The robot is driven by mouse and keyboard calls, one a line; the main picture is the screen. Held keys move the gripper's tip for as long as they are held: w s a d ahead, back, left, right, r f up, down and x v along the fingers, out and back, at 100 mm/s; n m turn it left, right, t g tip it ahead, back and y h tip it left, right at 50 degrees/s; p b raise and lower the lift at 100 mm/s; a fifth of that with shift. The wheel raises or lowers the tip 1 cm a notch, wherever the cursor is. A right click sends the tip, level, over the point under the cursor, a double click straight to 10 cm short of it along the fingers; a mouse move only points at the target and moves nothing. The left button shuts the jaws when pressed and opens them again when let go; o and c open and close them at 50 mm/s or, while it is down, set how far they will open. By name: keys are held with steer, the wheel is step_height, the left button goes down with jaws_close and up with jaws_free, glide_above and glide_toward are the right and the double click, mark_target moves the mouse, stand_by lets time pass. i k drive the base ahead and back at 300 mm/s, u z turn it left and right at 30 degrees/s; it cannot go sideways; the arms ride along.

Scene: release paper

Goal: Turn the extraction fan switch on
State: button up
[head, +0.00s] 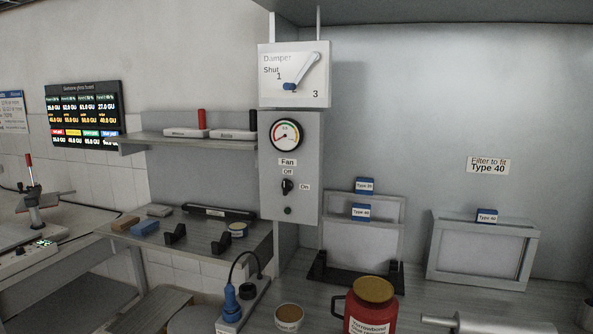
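The extraction fan switch (287,187) is a small black rotary knob on a grey control panel (305,165) in the head view. The label "Fan" and the word "Off" are above it, and "On" is to its right. The knob looks roughly upright, toward "Off", but it is too small to be sure. A round gauge (286,135) with a coloured scale is above the switch, and a small dark round part (288,211) is below it. My gripper is not in view, and nothing covers the switch.
A damper box (294,75) with a lever is above the panel. A red jar (370,308), a round tin (289,316) and a socket block with a blue plug (232,300) stand below. Framed filters (484,250) lean at right. The space before the panel looks clear.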

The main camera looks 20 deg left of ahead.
mark_target(287, 184)
steer(key=k, duration=0.65)
steer(key=u, duration=0.5)
steer(key=i, duration=1)
steer(key=u, duration=1.35)
steer(key=i, duration=0.75)
steer(key=u, duration=0.75)
